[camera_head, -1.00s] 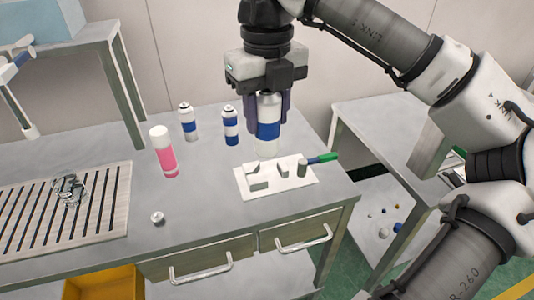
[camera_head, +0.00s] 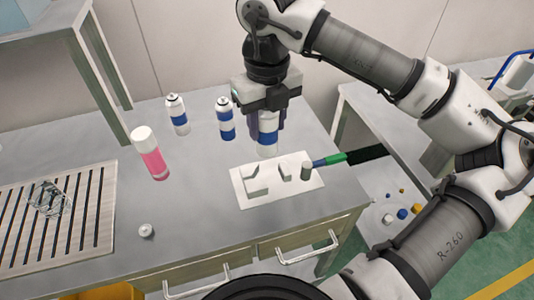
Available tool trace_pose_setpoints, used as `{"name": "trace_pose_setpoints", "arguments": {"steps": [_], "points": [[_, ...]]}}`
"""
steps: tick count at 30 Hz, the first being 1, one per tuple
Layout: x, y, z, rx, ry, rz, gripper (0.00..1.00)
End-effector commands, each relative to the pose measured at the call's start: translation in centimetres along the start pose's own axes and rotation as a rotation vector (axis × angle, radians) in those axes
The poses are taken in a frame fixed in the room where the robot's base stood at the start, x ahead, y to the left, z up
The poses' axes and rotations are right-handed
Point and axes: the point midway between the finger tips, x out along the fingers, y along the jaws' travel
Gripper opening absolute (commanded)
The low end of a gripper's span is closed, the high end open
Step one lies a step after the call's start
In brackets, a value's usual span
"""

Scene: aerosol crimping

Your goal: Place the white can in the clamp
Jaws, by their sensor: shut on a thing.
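My gripper (camera_head: 266,115) points down and is shut on a white can (camera_head: 267,140) with a blue band. The can is upright at the back edge of the clamp's white base plate (camera_head: 265,198); I cannot tell whether its bottom touches anything. The clamp's grey jaw blocks (camera_head: 256,184) stand on the plate in front of the can. A green and blue handle (camera_head: 330,160) sticks out from the clamp to the right.
A pink can with a white cap (camera_head: 150,154) stands further left. A small white cap (camera_head: 146,230) lies near the front. A slatted rack (camera_head: 98,222) holds wire pieces (camera_head: 47,199).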

Motion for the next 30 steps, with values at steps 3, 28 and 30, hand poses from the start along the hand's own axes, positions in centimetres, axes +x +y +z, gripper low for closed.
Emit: {"name": "trace_pose_setpoints", "arguments": {"steps": [3,28,30], "points": [[2.8,0.1,-0.1,0.000,0.002,0.004,0.18],[10.4,0.0,0.0,0.001,0.000,-0.002,0.18],[10.5,0.0,0.0,0.001,0.000,-0.002,0.18]]}}
